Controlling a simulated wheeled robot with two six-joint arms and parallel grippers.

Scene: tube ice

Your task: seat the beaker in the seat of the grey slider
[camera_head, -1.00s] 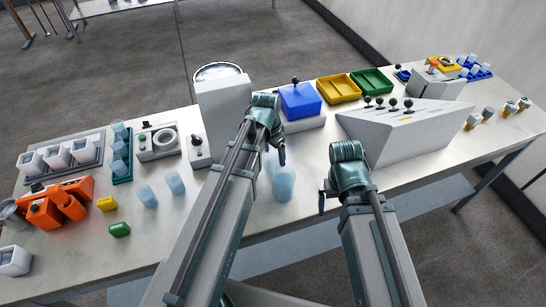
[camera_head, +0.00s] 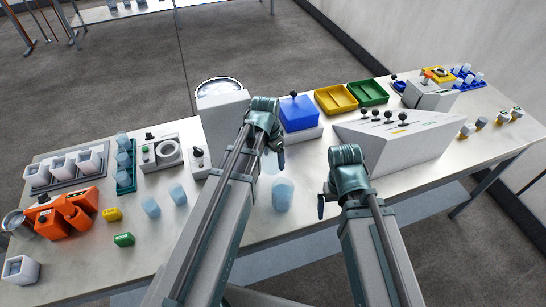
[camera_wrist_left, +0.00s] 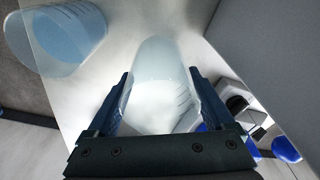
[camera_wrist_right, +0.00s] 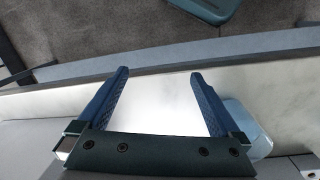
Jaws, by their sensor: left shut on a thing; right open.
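My left gripper (camera_wrist_left: 160,74) is shut on a pale translucent beaker (camera_wrist_left: 155,95), which lies between its fingers in the left wrist view. In the head view this gripper (camera_head: 272,158) is left of centre and its arm hides part of what it holds. A second, bluish beaker (camera_head: 282,194) stands on the table just below it; a bluish vessel (camera_wrist_left: 65,42) shows at upper left in the left wrist view. My right gripper (camera_wrist_right: 160,76) is open and empty over the table's edge, right of the standing beaker. I cannot tell which thing is the grey slider.
A tall grey box (camera_head: 222,125) with a round top stands behind the left arm. A blue block (camera_head: 298,113) and a sloped console (camera_head: 400,137) with black knobs stand behind the grippers. Orange holders (camera_head: 65,213) and two small blue cups (camera_head: 151,207) are at left.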

